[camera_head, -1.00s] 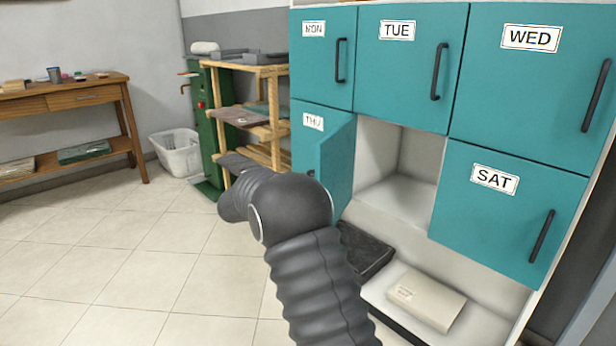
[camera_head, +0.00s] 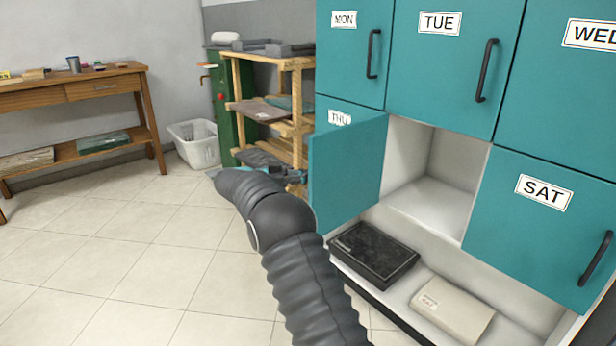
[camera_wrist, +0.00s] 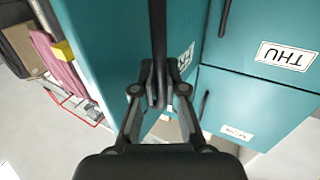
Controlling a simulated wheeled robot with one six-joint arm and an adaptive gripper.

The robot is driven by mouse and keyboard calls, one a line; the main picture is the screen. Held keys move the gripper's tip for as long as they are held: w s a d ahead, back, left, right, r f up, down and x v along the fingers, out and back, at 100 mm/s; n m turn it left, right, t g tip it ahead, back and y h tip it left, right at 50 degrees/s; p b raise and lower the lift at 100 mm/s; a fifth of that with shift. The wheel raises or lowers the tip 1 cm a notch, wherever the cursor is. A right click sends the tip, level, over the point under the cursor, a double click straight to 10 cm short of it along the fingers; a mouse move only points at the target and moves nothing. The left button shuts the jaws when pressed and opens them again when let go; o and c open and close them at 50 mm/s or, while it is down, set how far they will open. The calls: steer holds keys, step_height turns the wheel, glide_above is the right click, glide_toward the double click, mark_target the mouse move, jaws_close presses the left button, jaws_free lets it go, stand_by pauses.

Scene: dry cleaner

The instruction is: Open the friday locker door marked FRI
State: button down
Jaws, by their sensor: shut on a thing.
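The Friday door (camera_head: 347,172) is a teal panel standing swung out from the locker front, hinged at its left beside the THU door. Its compartment (camera_head: 435,200), left of the SAT door, is uncovered and looks empty. In the wrist view my gripper (camera_wrist: 160,95) is shut on the door's black bar handle (camera_wrist: 157,40), with the door's teal face (camera_wrist: 100,45) behind. A white label (camera_wrist: 186,58) on that door is mostly hidden by the handle and fingers, so its letters cannot be read.
The MON, TUE, WED, THU and SAT (camera_head: 540,215) doors are shut. A black box (camera_head: 374,252) and a beige package (camera_head: 452,309) lie on the ledge below. A wooden rack (camera_head: 300,95), white basket (camera_head: 196,145) and workbench (camera_head: 75,95) stand left. The left floor is open.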

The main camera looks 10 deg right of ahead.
steer(key=shift+d, duration=0.2)
steer(key=c, duration=1.2)
jaws_free()
steer(key=shift+d, duration=0.25)
steer(key=a, duration=1.2)
steer(key=shift+w+a, duration=0.35)
steer(key=shift+a, duration=0.05)
